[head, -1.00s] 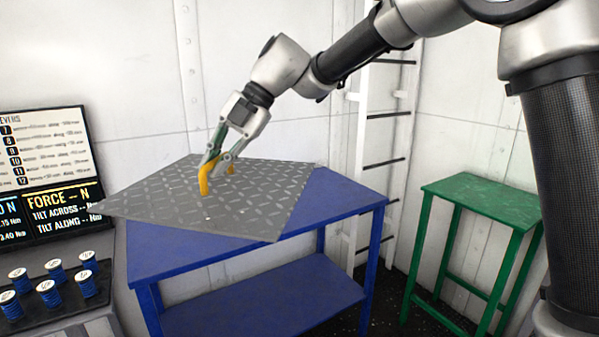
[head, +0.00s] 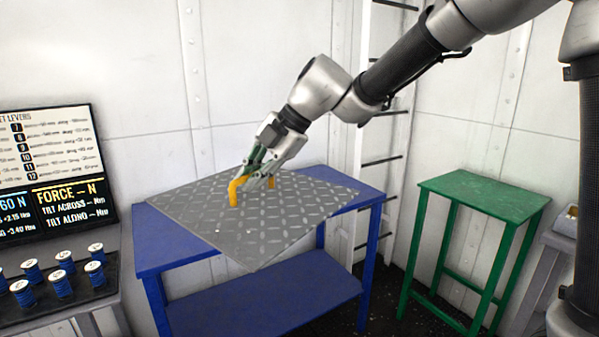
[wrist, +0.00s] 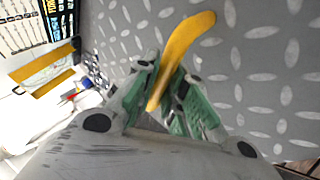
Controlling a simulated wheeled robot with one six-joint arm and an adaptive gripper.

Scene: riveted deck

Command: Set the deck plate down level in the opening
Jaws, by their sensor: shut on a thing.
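The deck plate (head: 275,222) is a grey sheet with a raised tread pattern and a yellow handle (head: 233,191) on its top. My gripper (head: 258,178) is shut on the yellow handle. In the wrist view the fingers (wrist: 160,98) close around the yellow handle (wrist: 187,45), with the plate (wrist: 250,75) filling the right side. The plate is over the blue table (head: 150,250), its near corner reaching past the table's front edge. I cannot tell whether it touches the table. The opening is not seen in these frames.
A green stand (head: 480,200) with a bare top is at the right. At the left are a display board (head: 45,170) with force and tilt readings and several blue spools (head: 60,283) on a dark tray. A white ladder (head: 385,160) stands behind the blue table.

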